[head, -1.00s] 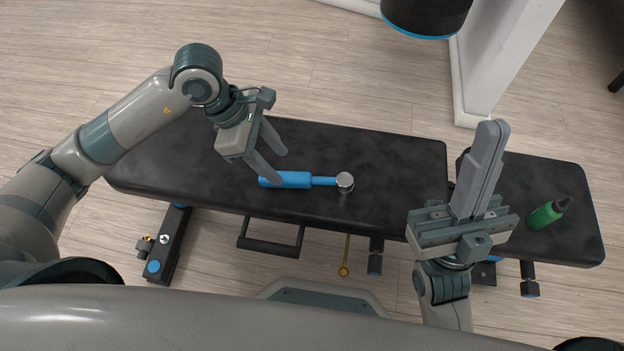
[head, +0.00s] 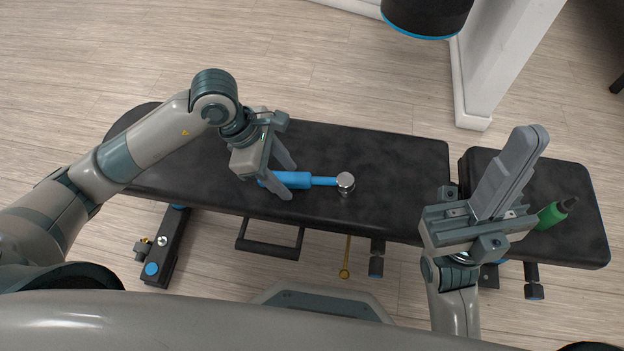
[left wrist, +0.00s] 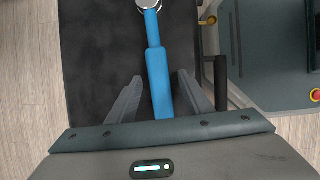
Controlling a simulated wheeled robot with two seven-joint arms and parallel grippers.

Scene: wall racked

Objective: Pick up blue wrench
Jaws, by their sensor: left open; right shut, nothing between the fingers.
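The blue wrench (head: 293,179) lies on the black padded bench, its blue handle to the left and its round silver head to the right. In the left wrist view the blue wrench (left wrist: 157,75) runs up the picture, its handle end between the two fingers. My left gripper (head: 288,182) is open, with its fingers on either side of the handle. In the left wrist view the left gripper (left wrist: 158,92) shows gaps between its fingers and the handle. My right gripper (head: 528,140) is shut and empty, raised over the bench's right part, away from the wrench.
The black bench (head: 390,160) has clear room to the right of the wrench. A green bottle (head: 553,214) lies on the separate right pad (head: 580,235), partly hidden by my right gripper. A white post (head: 497,60) and a dark cylinder (head: 427,15) stand behind.

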